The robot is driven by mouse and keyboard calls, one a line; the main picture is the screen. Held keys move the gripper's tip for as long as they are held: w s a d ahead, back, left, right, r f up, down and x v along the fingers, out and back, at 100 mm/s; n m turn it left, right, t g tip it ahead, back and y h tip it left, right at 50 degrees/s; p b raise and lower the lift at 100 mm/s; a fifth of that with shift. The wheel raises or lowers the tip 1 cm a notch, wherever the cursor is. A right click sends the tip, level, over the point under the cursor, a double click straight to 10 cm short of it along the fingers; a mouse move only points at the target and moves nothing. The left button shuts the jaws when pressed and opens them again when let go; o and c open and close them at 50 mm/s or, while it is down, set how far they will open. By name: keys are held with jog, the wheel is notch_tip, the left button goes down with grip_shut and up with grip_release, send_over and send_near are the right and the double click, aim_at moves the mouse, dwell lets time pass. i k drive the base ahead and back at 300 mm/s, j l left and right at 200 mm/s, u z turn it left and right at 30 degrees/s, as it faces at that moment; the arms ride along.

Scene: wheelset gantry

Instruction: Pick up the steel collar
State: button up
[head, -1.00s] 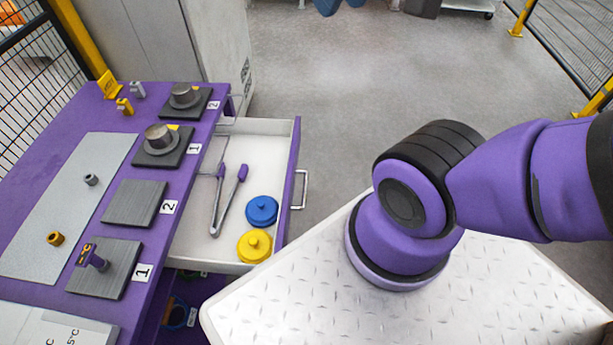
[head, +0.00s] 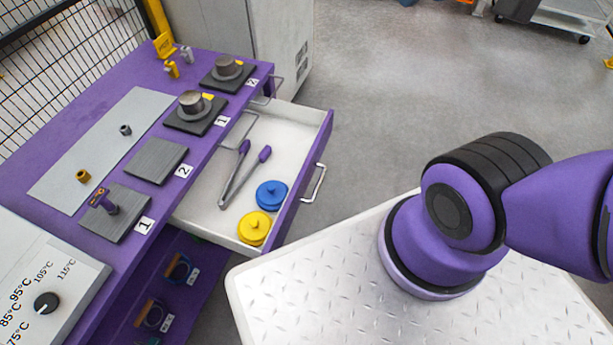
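The steel collar is most likely the small grey ring (head: 125,130) on the light grey mat (head: 105,148) of the purple bench, in the left part of the head view. A brass-coloured collar (head: 82,176) lies on the same mat, nearer the front left. My gripper is not in view. Only links of my purple arm show at the right, above the white tread-plate top, well away from the collar.
An open drawer (head: 312,165) juts from the bench, holding tongs (head: 243,172), a blue lid (head: 271,194) and a yellow lid (head: 254,228). A dial box (head: 50,285) stands front left. Floor beyond the drawer is clear.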

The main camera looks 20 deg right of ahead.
aim_at(125, 129)
jog(key=k, duration=0.4)
jog(key=k+u, duration=0.1)
jog(key=u, duration=0.65)
jog(key=k+j+u, duration=0.1)
jog(key=u, duration=0.3)
jog(key=i+j+u, duration=0.3)
jog(key=i, duration=0.3)
jog(key=i+l+u, duration=0.1)
jog(key=i+u, duration=0.15)
jog(key=i, duration=0.4)
